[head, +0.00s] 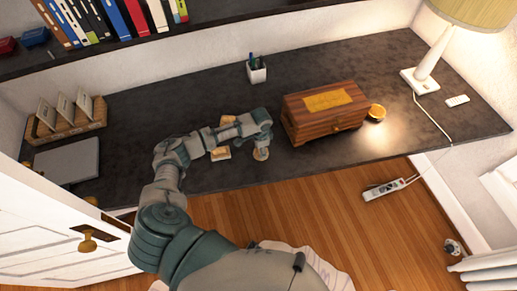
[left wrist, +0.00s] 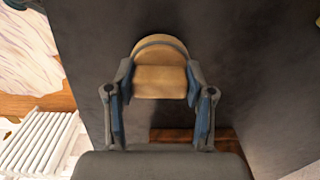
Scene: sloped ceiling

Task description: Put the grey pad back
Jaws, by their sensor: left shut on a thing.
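My left gripper (head: 262,140) reaches over the dark desk, left of the wooden chest. In the left wrist view, my left gripper (left wrist: 161,78) is shut on a tan, rounded thing (left wrist: 160,80) with a curved grey band across it. The tan thing shows partly below the gripper in the head view (head: 261,154). I cannot tell whether the grey band is the grey pad or part of the tan thing. A flat grey slab (head: 68,160) lies at the desk's left end. My right gripper is not in view.
The wooden chest (head: 326,115) stands right of my gripper, with a small orange round thing (head: 377,112) beside it. Small tan pieces (head: 219,153) lie left of my gripper. A pen cup (head: 257,72), letter rack (head: 68,118) and lamp (head: 428,75) stand farther off.

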